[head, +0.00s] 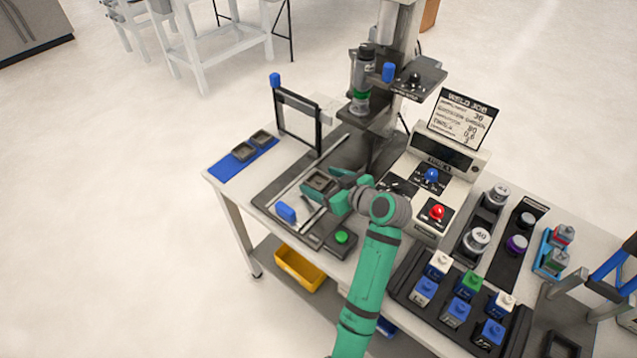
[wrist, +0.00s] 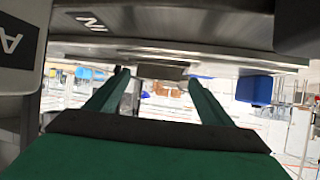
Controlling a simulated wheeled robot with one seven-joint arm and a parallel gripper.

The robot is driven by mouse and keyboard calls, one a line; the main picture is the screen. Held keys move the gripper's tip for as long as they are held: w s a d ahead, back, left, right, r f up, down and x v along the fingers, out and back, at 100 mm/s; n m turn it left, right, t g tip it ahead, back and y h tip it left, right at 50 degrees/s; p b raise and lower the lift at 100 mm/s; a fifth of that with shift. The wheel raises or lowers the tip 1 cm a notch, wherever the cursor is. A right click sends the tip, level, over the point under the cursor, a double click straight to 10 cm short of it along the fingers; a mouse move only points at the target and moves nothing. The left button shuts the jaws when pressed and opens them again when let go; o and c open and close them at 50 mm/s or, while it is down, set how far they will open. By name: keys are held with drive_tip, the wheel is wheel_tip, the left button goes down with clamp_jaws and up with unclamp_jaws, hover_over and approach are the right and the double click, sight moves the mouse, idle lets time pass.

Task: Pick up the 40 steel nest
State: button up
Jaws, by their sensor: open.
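A round steel piece marked 40 (head: 477,240) sits in a black rack on the right of the bench. No label reading nest is legible, so I cannot tell for certain which thing is the 40 steel nest. My gripper (head: 330,188) is at the welder's base, well left of that piece. It is open, its green fingers apart, around or just short of a dark square block (head: 318,182) with a recess. In the wrist view a grey block (wrist: 160,72) shows between the open fingertips (wrist: 160,82); contact cannot be told.
The press column and head (head: 362,85) stand behind my gripper. A black frame with a blue knob (head: 297,120) rises at left. A control box (head: 440,165) and a rack of labelled blocks (head: 460,310) lie right. Two dark square pieces sit on a blue mat (head: 232,168).

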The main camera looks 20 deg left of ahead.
drive_tip(key=shift+c, duration=0.6)
drive_tip(key=c, duration=1.4)
drive_tip(key=shift+o, duration=0.2)
drive_tip(key=shift+w, duration=0.1)
drive_tip(key=shift+r, duration=0.1)
